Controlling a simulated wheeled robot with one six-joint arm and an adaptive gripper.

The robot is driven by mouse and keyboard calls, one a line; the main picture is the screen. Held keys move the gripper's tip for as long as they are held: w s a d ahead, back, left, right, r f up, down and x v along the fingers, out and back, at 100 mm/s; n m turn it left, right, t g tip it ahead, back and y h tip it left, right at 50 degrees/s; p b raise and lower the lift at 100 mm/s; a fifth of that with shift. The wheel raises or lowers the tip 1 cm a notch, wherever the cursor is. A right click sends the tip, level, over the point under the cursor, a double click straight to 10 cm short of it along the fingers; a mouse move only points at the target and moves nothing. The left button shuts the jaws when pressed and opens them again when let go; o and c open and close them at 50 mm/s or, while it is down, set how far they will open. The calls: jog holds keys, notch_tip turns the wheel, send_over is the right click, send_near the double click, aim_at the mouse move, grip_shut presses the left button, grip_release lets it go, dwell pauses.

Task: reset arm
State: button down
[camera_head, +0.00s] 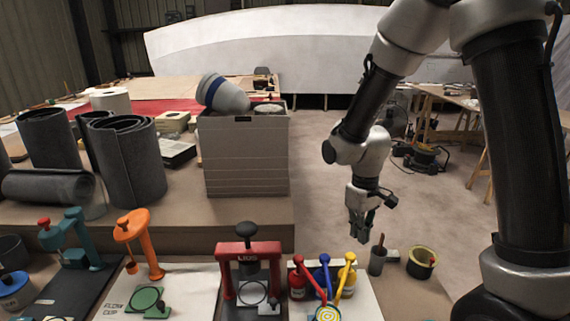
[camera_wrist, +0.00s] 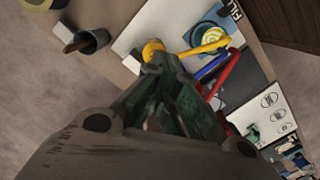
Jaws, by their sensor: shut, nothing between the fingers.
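My gripper (camera_head: 362,233) hangs pointing down in the head view, in front of and above the right end of the bench. Its fingers are closed together and empty. In the wrist view the dark fingers of my gripper (camera_wrist: 172,88) meet near the middle of the picture. Below and beside it are a dark cup with a brush (camera_head: 377,260) and a yellow-rimmed pot (camera_head: 421,262). The cup also shows in the wrist view (camera_wrist: 95,41). My gripper looks apart from these things.
A red press (camera_head: 248,258) and a stand with red, blue and yellow levers (camera_head: 325,278) are on the bench. An orange press (camera_head: 138,240) and a teal press (camera_head: 72,240) stand left. A grey crate (camera_head: 245,160) and dark rolls (camera_head: 130,165) stand behind. Open floor (camera_head: 440,200) lies right.

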jog(key=s+d+r+m+t, duration=0.2)
jog(key=s+d+r, duration=0.5)
jog(key=r, duration=0.4)
jog(key=s+d+r+m+t, duration=0.3)
jog(key=s+d+r, duration=0.4)
jog(key=s+r, duration=0.3)
notch_tip(320, 180, up, 2)
jog(key=shift+r+m, duration=0.1)
jog(key=shift+m, duration=0.2)
jog(key=shift+s, duration=0.1)
